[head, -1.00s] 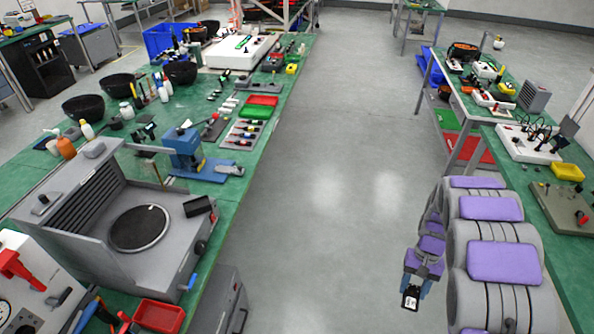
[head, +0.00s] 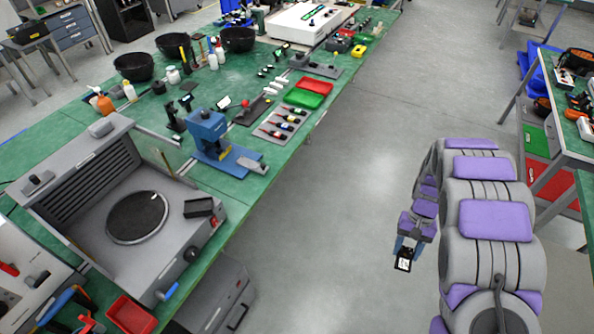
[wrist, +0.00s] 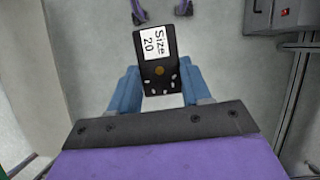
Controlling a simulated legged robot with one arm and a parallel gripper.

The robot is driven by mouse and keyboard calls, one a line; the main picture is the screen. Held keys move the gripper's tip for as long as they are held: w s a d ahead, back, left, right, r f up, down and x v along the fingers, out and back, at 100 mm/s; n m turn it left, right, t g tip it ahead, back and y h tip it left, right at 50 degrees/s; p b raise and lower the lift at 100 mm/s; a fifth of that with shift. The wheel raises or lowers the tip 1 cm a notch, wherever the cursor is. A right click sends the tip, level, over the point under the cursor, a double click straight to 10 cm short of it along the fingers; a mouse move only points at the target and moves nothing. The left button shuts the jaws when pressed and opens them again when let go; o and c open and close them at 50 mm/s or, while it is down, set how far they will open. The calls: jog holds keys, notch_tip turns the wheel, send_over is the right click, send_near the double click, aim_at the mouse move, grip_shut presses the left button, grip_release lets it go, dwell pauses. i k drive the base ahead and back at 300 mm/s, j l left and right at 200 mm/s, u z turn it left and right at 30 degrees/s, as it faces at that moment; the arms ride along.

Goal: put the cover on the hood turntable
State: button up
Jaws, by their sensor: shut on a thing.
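The hood (head: 75,190) is a grey open-fronted box on the left bench. Its turntable (head: 137,217) is a round dark disc with a lighter rim on the hood floor, and nothing shows on top of it. My gripper (head: 404,258) hangs over the aisle floor, well to the right of the hood. It is shut on a flat black piece labelled "Size 20" (wrist: 155,65), with small light dots and a yellowish spot. I cannot tell whether this piece is the cover. My blue fingers grip its two sides in the wrist view.
A small black block (head: 199,207) sits on the hood's right ledge. A red tray (head: 131,315) lies before the hood. A blue press (head: 212,135) and a rack of screwdrivers (head: 283,127) stand farther along the bench. The aisle floor (head: 330,190) is clear.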

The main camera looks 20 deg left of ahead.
aim_at(136, 213)
jog(key=u, duration=1.7)
